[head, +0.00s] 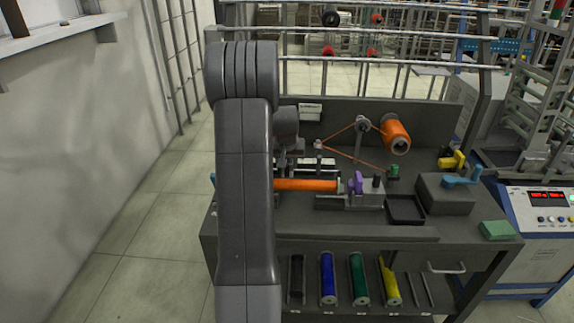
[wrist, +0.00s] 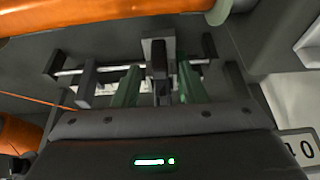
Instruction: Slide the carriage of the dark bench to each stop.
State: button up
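In the wrist view the carriage (wrist: 159,48) is a grey block with a dark upright piece, sitting on a thin pale rail (wrist: 112,70) of the dark bench. A dark post (wrist: 53,64) stands at the rail's left end and another (wrist: 208,47) at its right end. The carriage is between them, nearer the right post. My gripper (wrist: 159,68) has two green fingers apart, one on each side of the carriage's dark piece, with gaps showing. In the head view the dark bench (head: 340,232) is visible, but my arm hides the gripper and most of the rail area.
An orange bobbin (head: 305,184) lies across the bench beside a purple part (head: 355,182). An orange spool (head: 395,134) with thread stands behind. A grey box with a blue handle (head: 446,194) is at right. Coloured tubes (head: 328,278) lie on the lower shelf.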

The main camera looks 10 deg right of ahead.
jog(key=shift+x, duration=0.85)
grip_shut()
jog(key=s+d, duration=0.2)
jog(key=d, duration=0.5)
jog(key=shift+d, duration=0.35)
jog(key=shift+s, duration=0.1)
grip_release()
jog(key=shift+r, duration=0.15)
